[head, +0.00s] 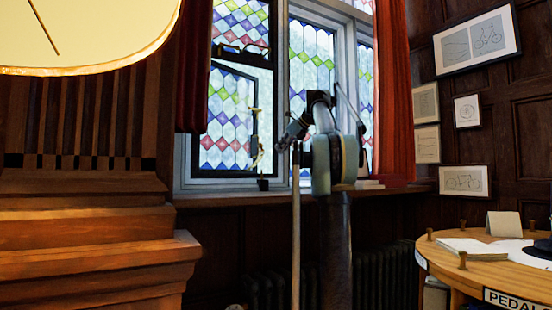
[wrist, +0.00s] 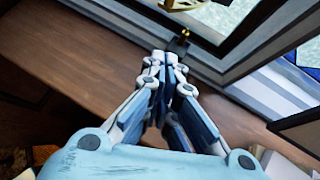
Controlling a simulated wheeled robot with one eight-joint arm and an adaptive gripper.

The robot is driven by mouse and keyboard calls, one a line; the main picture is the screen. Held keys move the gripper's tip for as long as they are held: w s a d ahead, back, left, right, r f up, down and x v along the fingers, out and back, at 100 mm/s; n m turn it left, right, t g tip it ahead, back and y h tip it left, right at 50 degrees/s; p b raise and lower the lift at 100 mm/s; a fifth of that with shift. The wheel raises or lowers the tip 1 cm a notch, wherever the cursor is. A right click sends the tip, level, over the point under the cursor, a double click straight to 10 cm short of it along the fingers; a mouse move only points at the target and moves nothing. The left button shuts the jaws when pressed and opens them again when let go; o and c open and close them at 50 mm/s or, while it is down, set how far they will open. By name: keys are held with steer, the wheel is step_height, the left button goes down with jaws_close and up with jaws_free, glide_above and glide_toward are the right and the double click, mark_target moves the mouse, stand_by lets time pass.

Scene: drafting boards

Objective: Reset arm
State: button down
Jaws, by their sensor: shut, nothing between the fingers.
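My arm stands in front of the window in the head view, its pale blue-green joint raised above the sill. My gripper (wrist: 167,75) shows clearly in the wrist view. Its blue and white fingers come together and are shut on nothing. It is above the wooden window sill (wrist: 75,60), pointing toward the window frame. In the head view the gripper is small and dark against the window, and its fingertips are hard to make out.
A round table (head: 480,262) with papers is at right. A pale lampshade (head: 90,35) and wooden cabinet (head: 90,220) fill the left.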

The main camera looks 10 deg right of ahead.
steer(key=shift+v, duration=0.85)
steer(key=s+a+f+n+g+h, duration=0.2)
steer(key=s+f+n, duration=0.5)
steer(key=s+f, duration=0.55)
steer(key=s+a+f+n+g+h, duration=0.1)
steer(key=s+a+f+n, duration=0.1)
steer(key=s+f+n, duration=0.8)
steer(key=s+d+f+n+h, duration=0.1)
steer(key=s+f+n, duration=0.2)
steer(key=s+f, duration=0.6)
steer(key=s+d+f+n+g+h, duration=0.1)
steer(key=s+f+n, duration=0.3)
steer(key=s+f, duration=0.6)
steer(key=s+d+f+n+g+h, duration=0.1)
steer(key=s+f, duration=0.8)
steer(key=f, duration=1.4)
steer(key=d+n+h, duration=0.1)
steer(key=n, duration=0.1)
steer(key=shift+s+d+n, duration=0.2)
steer(key=shift+s+n, duration=0.05)
steer(key=shift+n, duration=0.05)
steer(key=shift+w+f, duration=0.15)
steer(key=shift+w, duration=0.35)
